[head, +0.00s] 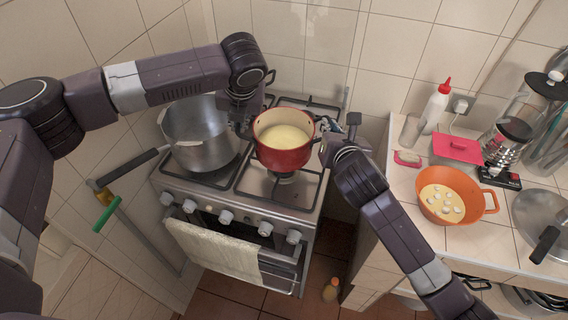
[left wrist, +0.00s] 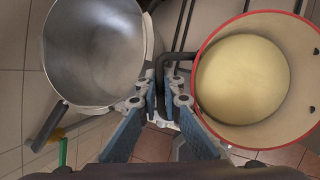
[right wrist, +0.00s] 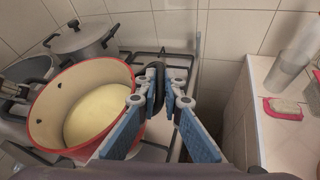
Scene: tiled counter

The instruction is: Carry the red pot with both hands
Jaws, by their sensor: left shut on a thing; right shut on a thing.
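The red pot (head: 283,158) has a cream inside with pale yellow contents. It is upright over the right front part of the stove; I cannot tell whether it touches the grate. My left gripper (head: 241,128) is shut on its left handle, with the dark handle between the fingers in the left wrist view (left wrist: 168,82). My right gripper (head: 330,140) is shut on its right handle, which also shows between the fingers in the right wrist view (right wrist: 164,92). The pot's wall (right wrist: 62,120) lies left of the right fingers.
A large grey pot (head: 200,140) stands on the stove (head: 255,188), close left of my left gripper. A grey lidded pot (right wrist: 82,42) stands farther back. An orange pan (head: 455,212), a white bottle (head: 436,108) and a pink-red item (head: 456,146) occupy the tiled counter (head: 408,236) at right.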

